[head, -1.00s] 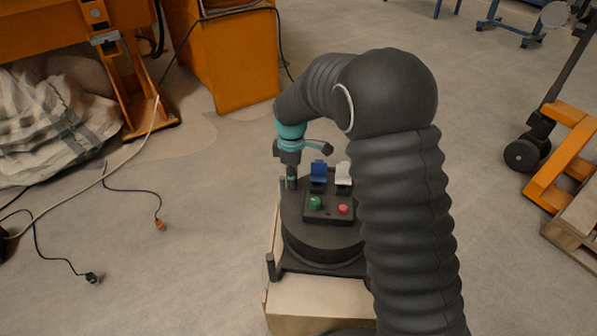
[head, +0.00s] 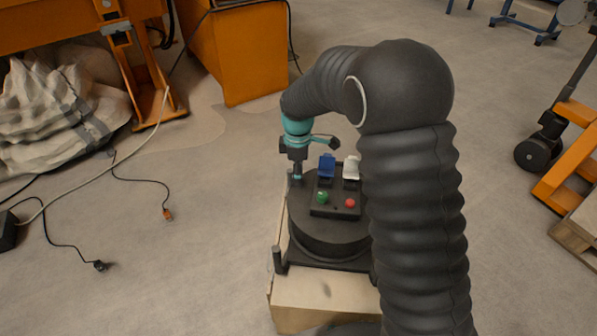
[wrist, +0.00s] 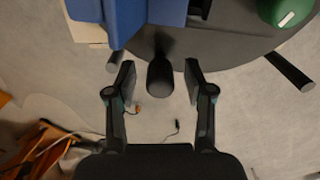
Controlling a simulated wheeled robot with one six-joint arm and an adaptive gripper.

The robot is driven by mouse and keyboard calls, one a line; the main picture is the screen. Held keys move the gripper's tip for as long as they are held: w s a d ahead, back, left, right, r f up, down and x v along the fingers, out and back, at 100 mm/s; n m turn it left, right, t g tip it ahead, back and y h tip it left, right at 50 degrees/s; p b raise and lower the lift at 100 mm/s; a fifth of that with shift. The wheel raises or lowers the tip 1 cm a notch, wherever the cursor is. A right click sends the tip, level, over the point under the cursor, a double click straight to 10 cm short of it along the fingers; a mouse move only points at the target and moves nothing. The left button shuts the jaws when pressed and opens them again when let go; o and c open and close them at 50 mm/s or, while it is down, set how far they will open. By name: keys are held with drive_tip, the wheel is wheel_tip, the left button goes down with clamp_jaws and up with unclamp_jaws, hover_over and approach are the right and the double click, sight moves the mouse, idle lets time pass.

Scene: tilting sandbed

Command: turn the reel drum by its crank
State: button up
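The reel drum (head: 325,238) is a dark, round drum on a black base, low in the middle of the head view. A dark upright handle, apparently the crank grip (wrist: 160,76), stands at the drum's edge in the wrist view. My gripper (head: 297,168) points down at the drum's far left edge. In the wrist view its two fingers (wrist: 160,68) stand open, one on each side of the handle, with a visible gap on both sides. The handle is mostly hidden in the head view, and the drum's right side is behind my arm.
On the drum top is a black box with a green button (head: 322,197), a red button (head: 350,203), a blue part (head: 327,166) and a white part (head: 351,168). A black post (head: 278,259) stands at the base's left corner. Cables (head: 168,213) lie on the floor at left.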

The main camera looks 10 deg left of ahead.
drive_tip(key=shift+r, duration=0.1)
wheel_tip(320, 180, up, 12)
idle(0.6)
